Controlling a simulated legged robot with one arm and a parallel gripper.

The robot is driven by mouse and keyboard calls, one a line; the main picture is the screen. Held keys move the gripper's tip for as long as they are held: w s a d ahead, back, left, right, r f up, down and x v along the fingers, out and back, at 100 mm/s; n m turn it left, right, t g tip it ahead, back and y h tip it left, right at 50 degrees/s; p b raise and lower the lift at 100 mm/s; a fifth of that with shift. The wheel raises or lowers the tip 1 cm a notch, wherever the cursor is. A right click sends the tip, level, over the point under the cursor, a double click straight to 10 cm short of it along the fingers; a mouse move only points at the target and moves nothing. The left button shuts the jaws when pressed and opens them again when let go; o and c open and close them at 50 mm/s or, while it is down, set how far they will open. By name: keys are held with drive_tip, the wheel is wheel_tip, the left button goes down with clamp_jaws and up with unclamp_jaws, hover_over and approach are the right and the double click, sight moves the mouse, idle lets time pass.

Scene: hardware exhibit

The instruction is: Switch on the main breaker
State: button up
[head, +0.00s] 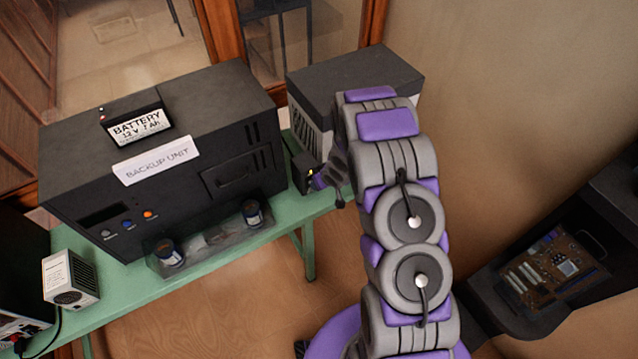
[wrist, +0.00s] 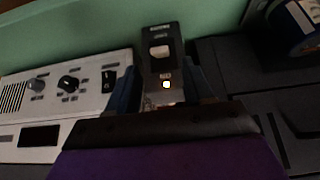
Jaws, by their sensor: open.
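A small dark box, which looks like the main breaker (head: 301,174), stands on the green bench between the backup unit and a grey box. In the wrist view the breaker (wrist: 161,42) shows a pale window or toggle and a small bright light, with labels too small to read. My gripper (wrist: 164,80) is open, with one finger on each side of the breaker's near end. I cannot tell whether they touch it. In the head view my gripper (head: 318,181) is small beside the breaker and partly hidden by my arm. The toggle's position is unclear.
The black backup unit (head: 225,150) carries a battery (head: 138,117) and has two dark cylinders in front. The grey box (head: 352,82) stands right of the breaker; in the wrist view a light panel with knobs (wrist: 92,88) is close on the left. Green bench (head: 118,283) space is narrow.

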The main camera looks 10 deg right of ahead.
drive_tip(key=v, duration=1)
idle(0.4)
drive_tip(key=s+d+r+m+g+h+b, duration=0.2)
drive_tip(key=s+d+r+g+h+b, duration=0.15)
drive_tip(key=s+r+b, duration=0.6)
drive_tip(key=s+a+r+g+y+b, duration=0.1)
drive_tip(key=s+a+g+b, duration=0.1)
drive_tip(key=s, duration=1.2)
drive_tip(key=s+a+r+m+g+b, duration=0.1)
drive_tip(key=s+a, duration=0.3)
drive_tip(key=s, duration=1.1)
drive_tip(key=shift+s+r+m+g+y+b, duration=0.25)
drive_tip(key=shift+r+m+g+y+b, duration=0.15)
drive_tip(key=shift+r, duration=0.25)
